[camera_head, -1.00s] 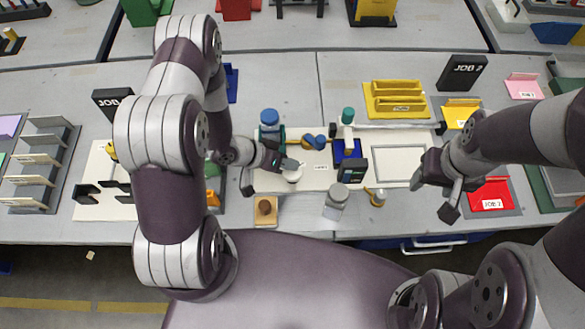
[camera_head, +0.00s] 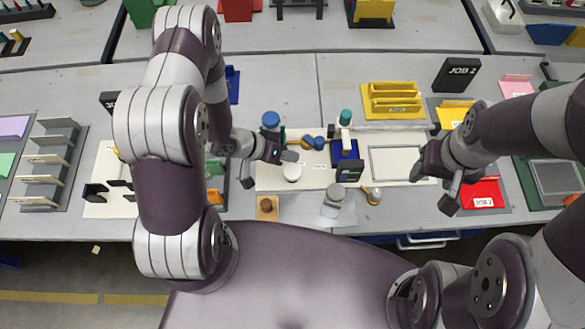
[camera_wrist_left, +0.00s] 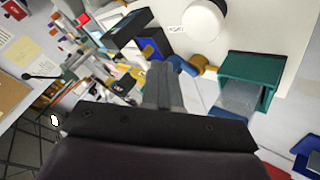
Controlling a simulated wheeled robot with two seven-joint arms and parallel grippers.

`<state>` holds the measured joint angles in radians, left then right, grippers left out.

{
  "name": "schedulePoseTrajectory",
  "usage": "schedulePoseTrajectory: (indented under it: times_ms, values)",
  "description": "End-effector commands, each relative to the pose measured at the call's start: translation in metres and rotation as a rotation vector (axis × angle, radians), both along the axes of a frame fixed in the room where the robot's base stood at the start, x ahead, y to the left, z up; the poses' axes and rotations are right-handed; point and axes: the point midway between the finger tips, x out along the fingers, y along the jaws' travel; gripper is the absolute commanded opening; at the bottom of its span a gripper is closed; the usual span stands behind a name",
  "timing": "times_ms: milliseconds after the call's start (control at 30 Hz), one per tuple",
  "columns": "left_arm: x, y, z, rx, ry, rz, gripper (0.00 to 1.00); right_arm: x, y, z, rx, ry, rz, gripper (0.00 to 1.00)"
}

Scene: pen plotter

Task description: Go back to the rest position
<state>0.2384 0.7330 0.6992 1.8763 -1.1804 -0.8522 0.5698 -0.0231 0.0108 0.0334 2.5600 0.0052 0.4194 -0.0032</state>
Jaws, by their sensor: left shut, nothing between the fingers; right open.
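My left gripper (camera_head: 289,156) is shut and empty in the head view, over the left part of the white plotter board (camera_head: 270,178). In the left wrist view its closed fingers (camera_wrist_left: 163,88) point at the plotter area, with nothing between them. A round white cap (camera_head: 292,173) lies just beyond and below its fingertips in the head view; it also shows at the top of the left wrist view (camera_wrist_left: 204,18). My right gripper (camera_head: 441,190) is open and empty, near the board's right end, left of the red tray (camera_head: 484,194).
A blue-capped container (camera_head: 271,121) stands close behind my left gripper. A blue holder with a dark display (camera_head: 349,172) stands mid-board. A clear jar (camera_head: 333,198) and a wooden block (camera_head: 267,208) stand near the front edge. A yellow tray (camera_head: 393,102) is behind.

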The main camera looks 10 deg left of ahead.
Motion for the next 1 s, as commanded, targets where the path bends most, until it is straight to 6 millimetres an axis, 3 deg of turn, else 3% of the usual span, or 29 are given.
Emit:
schedulePoseTrajectory:
  times_ms: [667,767,833,900,967,1000]
  values:
    - [0.000,0.000,0.000,0.007,-0.005,-0.008,0.00,0.000,0.000,0.000,0.000,0.000,0.000,0.59]
    - [-0.014,0.019,-0.020,0.144,0.043,-0.029,0.00,0.000,0.000,0.000,0.000,0.000,0.000,0.59]
    - [-0.032,0.057,-0.028,0.349,0.159,0.009,0.00,0.000,0.000,0.000,0.000,0.000,0.000,0.59]
    - [-0.043,0.097,-0.002,0.570,0.285,0.066,0.00,0.000,0.000,-0.006,0.000,0.000,0.000,0.59]
    - [-0.060,0.114,0.040,0.692,0.399,0.128,0.00,0.000,0.000,-0.012,0.000,0.000,0.000,0.59]
    - [-0.074,0.113,0.071,0.723,0.466,0.173,0.00,0.000,0.000,-0.017,0.000,0.000,0.000,0.59]
